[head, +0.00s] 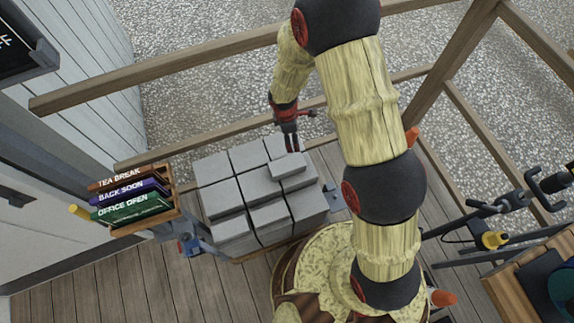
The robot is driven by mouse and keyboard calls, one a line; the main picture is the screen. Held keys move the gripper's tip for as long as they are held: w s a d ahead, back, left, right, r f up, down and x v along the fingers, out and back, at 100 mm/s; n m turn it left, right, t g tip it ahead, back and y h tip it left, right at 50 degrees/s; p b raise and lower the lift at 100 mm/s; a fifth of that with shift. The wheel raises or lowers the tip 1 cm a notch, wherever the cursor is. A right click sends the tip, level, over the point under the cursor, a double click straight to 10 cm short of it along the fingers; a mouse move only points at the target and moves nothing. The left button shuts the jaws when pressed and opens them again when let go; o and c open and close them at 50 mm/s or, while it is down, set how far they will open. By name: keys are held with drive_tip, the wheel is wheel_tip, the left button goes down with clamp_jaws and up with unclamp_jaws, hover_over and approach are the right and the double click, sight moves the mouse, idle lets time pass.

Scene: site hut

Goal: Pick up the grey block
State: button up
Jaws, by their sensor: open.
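A small light grey block (287,166) lies on top of a stack of larger grey blocks (219,198), toward the stack's right rear in the head view. My gripper (292,148) points down at the far edge of the stack, just behind the small block in the picture. Its jaws are open and look empty. I cannot tell its exact height above the blocks or whether it touches any of them.
A wooden rack (175,195) of lettered signs stands left of the stack. Wooden railings (200,65) run behind it, with gravel beyond. A dark metal stand with clamps (480,212) is at the right. Plank floor (140,285) is clear at the lower left.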

sight(286, 164)
drive_tip(key=s+f+n, duration=0.1)
drive_tip(key=f, duration=0.3)
drive_tip(key=s+a+f+n, duration=0.1)
drive_tip(key=f, duration=0.3)
drive_tip(key=s+a+f+n, duration=0.1)
drive_tip(key=f, duration=0.4)
drive_tip(key=shift+a+g, duration=0.15)
drive_tip(key=shift+g, duration=0.25)
drive_tip(key=shift+s+f+b, duration=0.2)
drive_tip(key=shift+f+b, duration=0.7)
drive_tip(key=shift+f, duration=0.4)
drive_tip(key=shift+s+f+b, duration=0.2)
drive_tip(key=shift+f+b, duration=0.65)
drive_tip(key=shift+f, duration=0.45)
drive_tip(key=c, duration=0.3)
drive_tip(key=c, duration=1.6)
drive_tip(key=shift+r, duration=0.1)
clamp_jaws()
